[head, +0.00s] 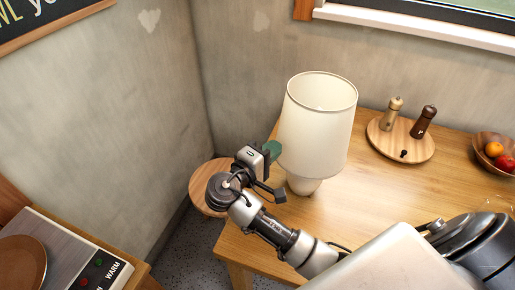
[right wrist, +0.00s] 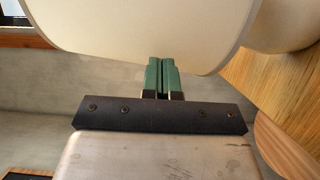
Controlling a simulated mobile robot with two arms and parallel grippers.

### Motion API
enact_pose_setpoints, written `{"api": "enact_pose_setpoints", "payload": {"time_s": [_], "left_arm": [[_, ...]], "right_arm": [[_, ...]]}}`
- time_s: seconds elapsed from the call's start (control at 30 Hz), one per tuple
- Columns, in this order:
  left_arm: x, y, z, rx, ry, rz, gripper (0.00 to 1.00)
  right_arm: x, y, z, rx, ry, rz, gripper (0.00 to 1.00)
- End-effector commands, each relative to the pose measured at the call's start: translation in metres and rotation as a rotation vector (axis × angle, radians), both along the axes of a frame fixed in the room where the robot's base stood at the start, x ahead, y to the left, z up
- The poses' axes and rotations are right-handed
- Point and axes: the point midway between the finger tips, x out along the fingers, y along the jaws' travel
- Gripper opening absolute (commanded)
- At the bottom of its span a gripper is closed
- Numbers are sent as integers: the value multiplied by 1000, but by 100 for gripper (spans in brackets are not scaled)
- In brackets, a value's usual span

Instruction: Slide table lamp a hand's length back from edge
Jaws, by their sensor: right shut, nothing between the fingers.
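The table lamp (head: 317,125) stands upright on the wooden table (head: 375,205), near its left edge. It has a cream shade and a pale rounded base (head: 303,185). My right gripper (head: 272,150) is at the left side of the shade, with its green fingers shut and empty. In the right wrist view the shut fingers (right wrist: 161,76) are right by the rim of the shade (right wrist: 140,30); I cannot tell whether they touch it. My right arm hides part of the table's left edge. My left gripper is not in view.
A round board (head: 400,146) with two mills stands right of the lamp, and a fruit bowl (head: 492,152) is at the far right. A round wooden stool (head: 205,190) stands left of the table. Walls close off the back. A counter appliance (head: 75,255) is at lower left.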

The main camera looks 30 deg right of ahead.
Motion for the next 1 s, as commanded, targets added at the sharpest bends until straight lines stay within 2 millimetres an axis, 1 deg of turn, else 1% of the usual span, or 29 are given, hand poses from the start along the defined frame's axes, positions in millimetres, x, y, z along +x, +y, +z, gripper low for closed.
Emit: {"api": "enact_pose_setpoints", "payload": {"time_s": [0.1, 0.43, 0.53, 0.7, 1.0], "left_arm": [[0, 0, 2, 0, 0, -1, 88], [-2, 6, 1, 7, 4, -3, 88], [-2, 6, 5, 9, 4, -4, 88], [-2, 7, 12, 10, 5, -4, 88], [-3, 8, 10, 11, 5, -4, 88]], "right_arm": [[-2, -4, 0, -1, -1, 0, 0], [-3, -5, 0, 0, -1, 0, 0], [-7, -13, 1, 1, 1, -2, 0], [-17, -34, 0, 0, 3, -2, 0], [-17, -34, -1, 1, 0, -1, 0]]}}
